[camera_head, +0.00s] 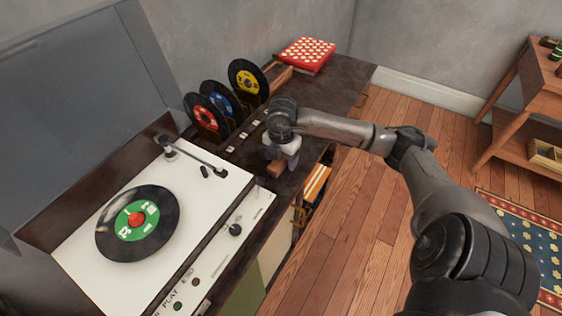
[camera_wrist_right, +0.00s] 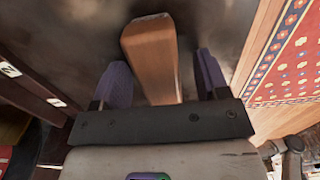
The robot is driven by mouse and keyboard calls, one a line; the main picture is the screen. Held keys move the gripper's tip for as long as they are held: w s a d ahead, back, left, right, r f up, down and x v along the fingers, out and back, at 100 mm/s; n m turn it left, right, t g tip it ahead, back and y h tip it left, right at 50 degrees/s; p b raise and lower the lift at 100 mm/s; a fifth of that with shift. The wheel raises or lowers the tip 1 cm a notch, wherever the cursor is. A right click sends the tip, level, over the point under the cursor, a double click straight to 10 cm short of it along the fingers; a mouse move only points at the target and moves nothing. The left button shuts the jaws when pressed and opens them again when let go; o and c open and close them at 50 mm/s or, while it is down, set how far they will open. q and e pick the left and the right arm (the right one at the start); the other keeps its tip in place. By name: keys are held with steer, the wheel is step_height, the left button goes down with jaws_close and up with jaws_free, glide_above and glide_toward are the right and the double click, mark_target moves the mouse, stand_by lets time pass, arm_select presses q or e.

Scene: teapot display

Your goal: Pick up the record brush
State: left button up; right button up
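The record brush (camera_head: 275,169), a brown wooden block, lies on the dark cabinet top right of the record player. In the right wrist view the brush (camera_wrist_right: 152,55) lies lengthwise between the two purple finger pads. My right gripper (camera_head: 283,159) is over the brush, pointing down and partly hiding it. In the wrist view its fingers (camera_wrist_right: 161,66) are apart, with a gap on each side of the brush. My left gripper does not show.
The white record player (camera_head: 82,262) with a green-label record (camera_head: 155,240) is at left. Several records (camera_head: 243,82) stand upright behind the gripper. A red patterned box (camera_head: 307,54) sits at the cabinet's far end. Record sleeves (camera_head: 317,184) are below the cabinet's front edge.

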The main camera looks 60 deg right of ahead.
steer(key=c, duration=1)
steer(key=shift+r, duration=0.1)
steer(key=shift+r+p, duration=0.3)
steer(key=shift+r, duration=0.2)
step_height(320, 180, up, 3)
steer(key=shift+r+p, duration=0.2)
steer(key=shift+p, duration=0.7)
steer(key=s+d+r+p, duration=0.4)
steer(key=d+r, duration=0.2)
steer(key=d, duration=0.4)
steer(key=shift+s+d+r, duration=0.25)
steer(key=shift+d, duration=0.1)
